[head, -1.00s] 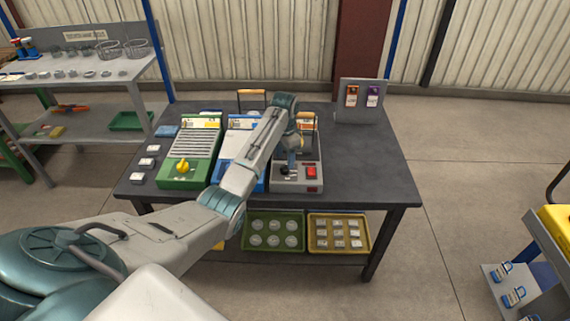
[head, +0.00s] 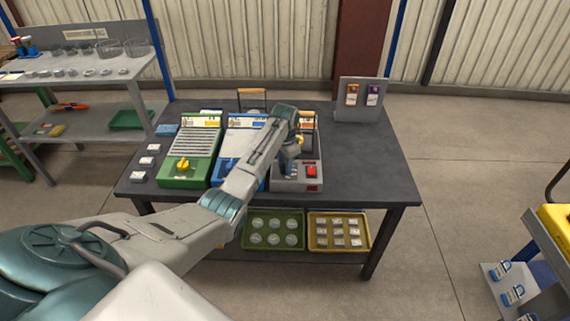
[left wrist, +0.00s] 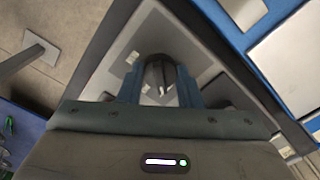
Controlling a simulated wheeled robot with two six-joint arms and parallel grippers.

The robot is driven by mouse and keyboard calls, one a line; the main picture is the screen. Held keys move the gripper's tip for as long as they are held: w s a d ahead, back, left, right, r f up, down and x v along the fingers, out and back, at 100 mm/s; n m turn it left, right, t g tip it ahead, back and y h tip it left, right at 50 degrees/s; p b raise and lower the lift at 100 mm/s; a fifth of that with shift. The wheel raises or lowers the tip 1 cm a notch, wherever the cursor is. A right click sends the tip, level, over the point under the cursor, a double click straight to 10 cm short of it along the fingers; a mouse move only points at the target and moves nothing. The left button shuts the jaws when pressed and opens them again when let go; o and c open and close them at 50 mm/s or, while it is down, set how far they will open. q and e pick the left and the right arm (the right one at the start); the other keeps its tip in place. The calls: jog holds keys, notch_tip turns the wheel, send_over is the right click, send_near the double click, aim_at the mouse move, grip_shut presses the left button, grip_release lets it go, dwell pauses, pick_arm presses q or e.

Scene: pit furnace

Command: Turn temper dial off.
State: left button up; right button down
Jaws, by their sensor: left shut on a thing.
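My left gripper (head: 290,172) reaches down onto the front of a grey control box (head: 297,185) at the right end of the row on the dark table. In the left wrist view my left gripper (left wrist: 159,90) has its blue fingers on both sides of a black dial (left wrist: 157,72), shut on it. The dial stands on a pale panel, and I take it for the temper dial. In the head view the gripper and wrist hide the dial. A red switch (head: 311,171) sits just right of the gripper on the same box. My right gripper is not in view.
A green box (head: 201,170) with a yellow knob (head: 183,164) and a blue box (head: 222,170) stand left of the grey one. A stand with tags (head: 360,112) is at the back right. The right part of the table (head: 367,160) is clear.

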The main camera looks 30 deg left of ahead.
pick_arm(q)
jog(key=shift+r+n+p, duration=0.25)
jog(key=shift+n+p, duration=0.35)
jog(key=shift+p, duration=0.5)
jog(key=n+p, duration=0.3)
jog(key=shift+n+p, duration=0.7)
jog(key=shift+p, duration=0.05)
jog(key=shift+f+n+p, duration=0.1)
jog(key=shift+n+p, duration=0.4)
jog(key=shift+n, duration=0.6)
jog(key=shift+f, duration=0.1)
jog(key=o, duration=1)
jog(key=shift+c, duration=0.2)
